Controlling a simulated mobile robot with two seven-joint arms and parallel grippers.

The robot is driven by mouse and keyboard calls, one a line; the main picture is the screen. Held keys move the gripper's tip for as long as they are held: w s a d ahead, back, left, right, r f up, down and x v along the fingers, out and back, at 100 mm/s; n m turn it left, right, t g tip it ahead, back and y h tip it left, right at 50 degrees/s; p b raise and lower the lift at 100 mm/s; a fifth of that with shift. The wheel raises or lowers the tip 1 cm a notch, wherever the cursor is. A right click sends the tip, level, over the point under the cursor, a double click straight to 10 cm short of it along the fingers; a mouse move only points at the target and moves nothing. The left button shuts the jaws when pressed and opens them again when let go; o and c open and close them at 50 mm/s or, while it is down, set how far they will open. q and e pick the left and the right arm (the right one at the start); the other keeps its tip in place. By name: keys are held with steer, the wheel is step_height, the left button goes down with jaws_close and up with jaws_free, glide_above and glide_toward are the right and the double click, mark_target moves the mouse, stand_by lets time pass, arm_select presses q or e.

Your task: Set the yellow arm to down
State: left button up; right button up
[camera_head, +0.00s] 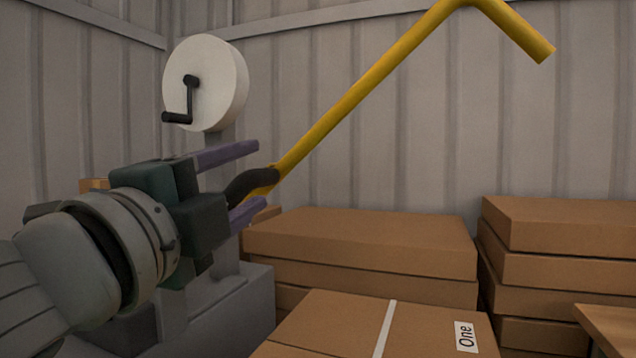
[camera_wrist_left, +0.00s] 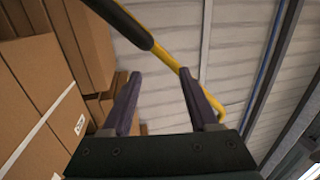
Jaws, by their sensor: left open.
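The yellow arm (camera_head: 352,102) is a bent bar that slopes up to the right across the head view. Its top bend is at the upper picture edge, and a short part turns down to the right. Its lower end has a black grip (camera_head: 250,184). My left gripper (camera_head: 260,177) is open, its two purple fingers above and below the black grip in the head view. In the left wrist view the yellow arm (camera_wrist_left: 165,56) and black grip (camera_wrist_left: 122,22) pass beyond the fingertips (camera_wrist_left: 160,73). I see no clear contact. My right gripper is not in view.
A white disc with a black crank (camera_head: 212,85) stands behind my left gripper on a grey machine (camera_head: 235,300). Stacked cardboard boxes (camera_head: 365,240) fill the lower middle and right (camera_head: 560,225). A wooden surface (camera_head: 612,328) is at lower right. A corrugated wall is behind.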

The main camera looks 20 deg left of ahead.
arm_select(q)
steer(key=shift+s+d+f, duration=0.1)
steer(key=shift+s+f, duration=0.05)
steer(key=shift+s, duration=1.1)
